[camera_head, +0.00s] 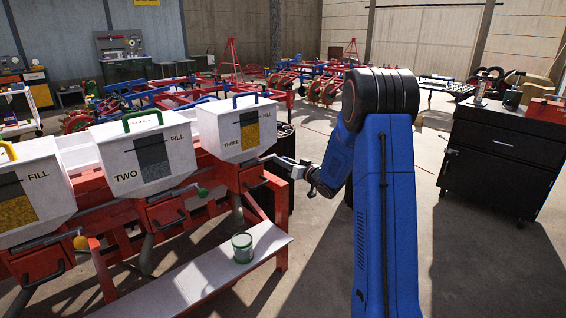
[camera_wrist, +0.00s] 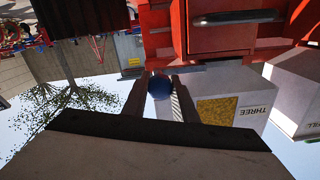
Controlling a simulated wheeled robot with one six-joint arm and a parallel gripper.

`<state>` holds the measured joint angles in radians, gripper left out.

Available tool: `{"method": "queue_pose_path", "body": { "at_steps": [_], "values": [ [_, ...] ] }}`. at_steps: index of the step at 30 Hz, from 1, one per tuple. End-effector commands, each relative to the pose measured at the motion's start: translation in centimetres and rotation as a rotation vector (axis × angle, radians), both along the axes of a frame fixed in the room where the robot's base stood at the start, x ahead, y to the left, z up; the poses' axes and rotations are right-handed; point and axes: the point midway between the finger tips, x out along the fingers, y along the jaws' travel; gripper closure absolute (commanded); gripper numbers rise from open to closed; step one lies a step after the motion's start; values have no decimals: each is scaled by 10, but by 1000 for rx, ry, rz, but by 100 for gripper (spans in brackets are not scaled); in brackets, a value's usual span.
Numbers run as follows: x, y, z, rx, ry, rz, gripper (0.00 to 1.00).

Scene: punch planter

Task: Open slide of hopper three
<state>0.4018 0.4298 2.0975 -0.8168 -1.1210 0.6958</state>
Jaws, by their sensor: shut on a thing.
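Hopper three (camera_head: 236,128) is a white box with a blue handle, marked THREE and FILL, on a red frame. It appears upside down in the wrist view (camera_wrist: 231,92). My gripper (camera_head: 286,164) is at its right side, at the end of its slide. In the wrist view, my gripper's fingers (camera_wrist: 160,92) are shut around a round blue knob (camera_wrist: 159,86), just beside the hopper's red outlet housing (camera_wrist: 226,34). In the head view the knob is hidden by my gripper. How far the slide is out, I cannot tell.
Hopper two (camera_head: 148,158), with a green slide knob (camera_head: 203,192), and another hopper (camera_head: 30,190) stand left. A green-white can (camera_head: 242,248) stands on the white shelf (camera_head: 190,285) below. A black cabinet (camera_head: 505,150) stands right.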

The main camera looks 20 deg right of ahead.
Motion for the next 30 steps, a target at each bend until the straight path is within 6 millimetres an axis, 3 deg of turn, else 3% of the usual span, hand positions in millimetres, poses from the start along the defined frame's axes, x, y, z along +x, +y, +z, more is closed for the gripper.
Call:
{"method": "queue_pose_path", "body": {
  "at_steps": [9, 18, 19, 21, 30],
  "values": [
    [-45, -16, 1, -1, -1, -3, 100],
    [-51, -17, 0, 0, 0, -1, 100],
    [-51, -17, 0, 1, 1, -1, 72],
    [-51, -17, -1, 1, 1, -1, 56],
    [-51, -17, 0, 0, 0, -1, 56]
  ]
}}
